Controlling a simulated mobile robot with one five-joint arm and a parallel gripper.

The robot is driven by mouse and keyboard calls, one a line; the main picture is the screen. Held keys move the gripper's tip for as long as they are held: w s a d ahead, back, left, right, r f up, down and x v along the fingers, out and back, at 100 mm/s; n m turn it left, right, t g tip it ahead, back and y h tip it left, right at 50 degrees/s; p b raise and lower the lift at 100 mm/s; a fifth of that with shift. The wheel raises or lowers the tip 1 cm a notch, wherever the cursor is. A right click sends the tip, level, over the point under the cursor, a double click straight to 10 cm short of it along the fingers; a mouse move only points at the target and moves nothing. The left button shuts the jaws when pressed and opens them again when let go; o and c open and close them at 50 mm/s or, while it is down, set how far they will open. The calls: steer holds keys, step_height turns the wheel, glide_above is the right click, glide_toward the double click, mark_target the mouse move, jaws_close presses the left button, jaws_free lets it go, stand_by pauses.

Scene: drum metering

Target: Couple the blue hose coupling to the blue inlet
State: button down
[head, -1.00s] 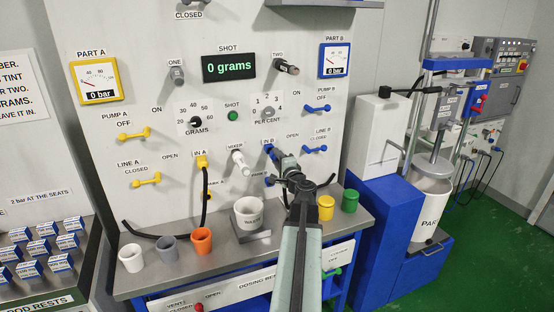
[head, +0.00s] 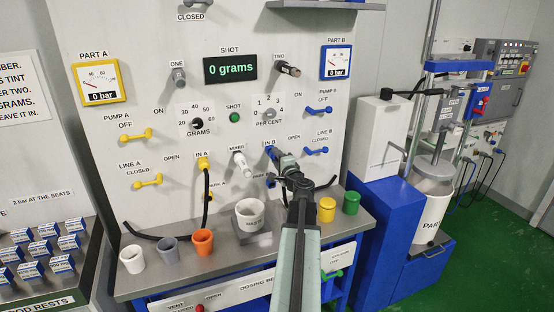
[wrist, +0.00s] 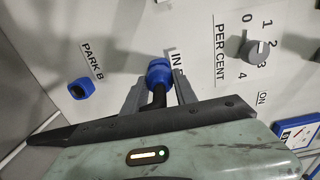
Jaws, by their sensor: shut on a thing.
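The blue hose coupling (wrist: 158,73) is between the fingers of my gripper (wrist: 157,84) in the wrist view, with its black hose running back from it. My gripper is shut on it, close to the panel beside the IN B label. In the head view my gripper (head: 286,162) is at the blue inlet (head: 269,151), under the IN B sign. The coupling hides most of the inlet in the wrist view, so I cannot tell whether the two are fully joined. The blue PARK B holder (wrist: 81,89) stands empty to the left in the wrist view.
The white mixer nozzle (head: 240,164) and the yellow IN A inlet (head: 202,163) with its black hose are to the left. A white waste cup (head: 250,215) and several coloured cups stand on the steel shelf below. Blue line B handle (head: 316,151) is at right.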

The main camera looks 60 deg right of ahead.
steer(key=shift+w+d, duration=0.35)
steer(key=shift+w, duration=0.15)
steer(key=c, duration=0.9)
jaws_free()
steer(key=v, duration=0.8)
